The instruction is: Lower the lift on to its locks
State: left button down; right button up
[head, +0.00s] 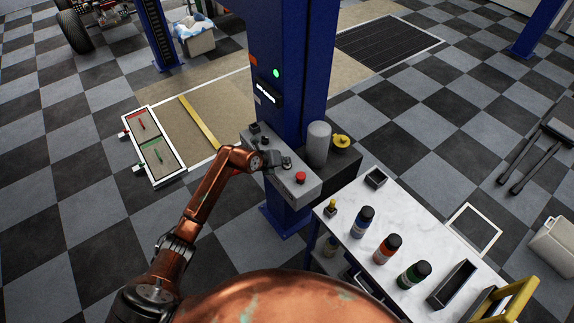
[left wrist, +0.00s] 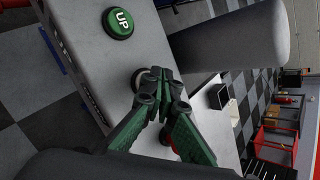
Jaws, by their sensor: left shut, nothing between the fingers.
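The blue lift post (head: 290,60) stands upright at the centre, with a green light (head: 276,73) and a small display (head: 267,93). A grey control box (head: 292,178) is fixed to its front, with a red button (head: 300,177) on top. In the left wrist view the box (left wrist: 85,65) carries a green button marked UP (left wrist: 118,23). My left gripper (head: 282,162) is shut and empty over the box top; its fingertips (left wrist: 160,76) are by a dark round control (left wrist: 143,80), which they partly cover. I cannot tell whether they touch. My right gripper is out of view.
A grey cylinder (head: 318,143) stands close right of the box. A white-topped cart (head: 340,215) with several bottles is at right front. A framed tray (head: 153,146) and a yellow strip (head: 199,122) lie on the floor at left. Checkered floor is clear at far left.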

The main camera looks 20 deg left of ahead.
pick_arm(q)
jog(key=shift+f, duration=0.4)
dwell(0.8)
dwell(0.5)
jog(key=shift+r+p, duration=0.55)
jog(key=shift+r, duration=0.35)
jog(key=shift+r, duration=0.1)
notch_tip(320, 180, up, 5)
jog(key=p, duration=0.4)
dwell(0.5)
